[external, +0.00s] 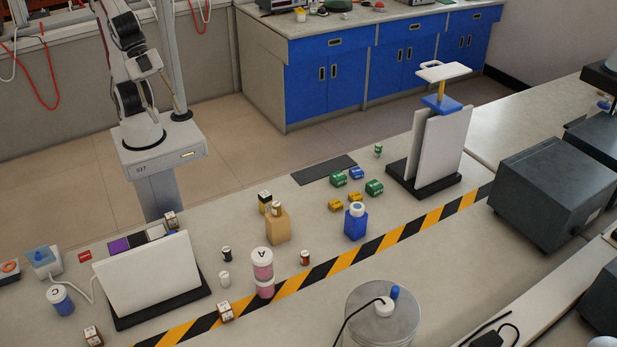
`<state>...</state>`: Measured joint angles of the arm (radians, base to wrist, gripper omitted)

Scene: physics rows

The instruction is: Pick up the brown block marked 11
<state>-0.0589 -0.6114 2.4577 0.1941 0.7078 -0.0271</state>
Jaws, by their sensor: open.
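Several small brown blocks with pale, marked faces stand on the bench, and their numbers are too small to read. One brown block (171,219) is at the back left, by the top of a white leaning panel. Another brown block (225,311) is at the front, near the striped tape. A third brown block (93,335) is at the front left edge of the picture. I cannot tell which is marked 11. My arm rises from its pedestal behind the bench at the upper left. I cannot make out my gripper in this view.
A white panel stand (150,275) stands front left and another panel stand (440,150) back right. Pink stacked jars (263,272), a tan bottle (278,227) and a blue bottle (356,224) stand mid-bench. Green and yellow blocks cluster behind. Striped tape (400,234) crosses the bench.

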